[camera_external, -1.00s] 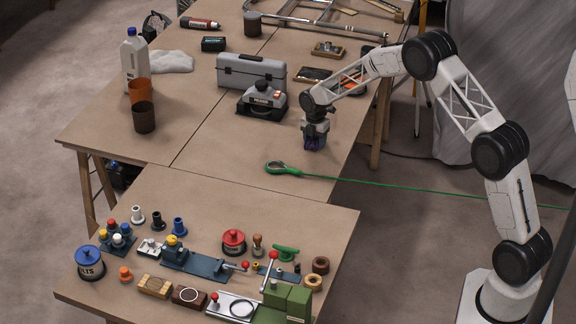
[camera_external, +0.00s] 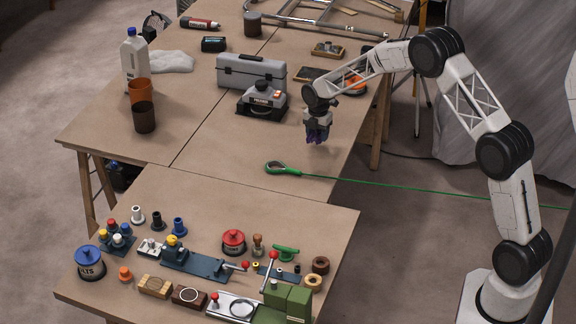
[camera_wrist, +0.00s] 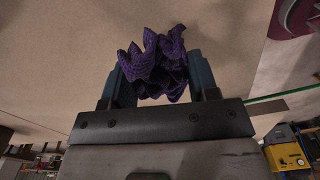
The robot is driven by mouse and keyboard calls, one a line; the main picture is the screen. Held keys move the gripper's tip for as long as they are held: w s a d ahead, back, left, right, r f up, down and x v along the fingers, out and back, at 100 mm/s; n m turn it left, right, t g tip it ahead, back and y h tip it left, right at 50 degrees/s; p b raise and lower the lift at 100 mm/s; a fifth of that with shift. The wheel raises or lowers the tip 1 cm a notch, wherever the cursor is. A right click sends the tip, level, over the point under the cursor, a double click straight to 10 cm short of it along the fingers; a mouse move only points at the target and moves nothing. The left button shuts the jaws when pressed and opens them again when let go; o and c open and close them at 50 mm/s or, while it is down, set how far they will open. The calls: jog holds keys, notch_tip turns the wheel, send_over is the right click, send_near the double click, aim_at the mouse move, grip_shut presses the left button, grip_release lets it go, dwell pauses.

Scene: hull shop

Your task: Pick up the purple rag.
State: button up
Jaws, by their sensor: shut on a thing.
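The purple rag (camera_wrist: 155,62) is crumpled and sits between the two fingers of my gripper (camera_wrist: 160,80) in the wrist view. My gripper is shut on it. In the external view the rag (camera_external: 315,136) shows as a small dark purple bunch at the tip of my gripper (camera_external: 317,132). It appears held a little above the brown table (camera_external: 225,155), to the right of the grey sander.
The sander (camera_external: 262,102) and a grey toolbox (camera_external: 252,72) stand left of my gripper. A green-handled tool (camera_external: 282,168) with a green line lies in front. The front table holds several small parts and fixtures. Bare tabletop lies between the sander and the green tool.

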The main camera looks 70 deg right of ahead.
jog(key=s+a+r, duration=0.1)
jog(key=s+a, duration=0.6)
jog(key=s, duration=0.5)
jog(key=shift+s+a+r, duration=0.2)
jog(key=shift+s+a, duration=0.1)
jog(key=shift+s, duration=0.05)
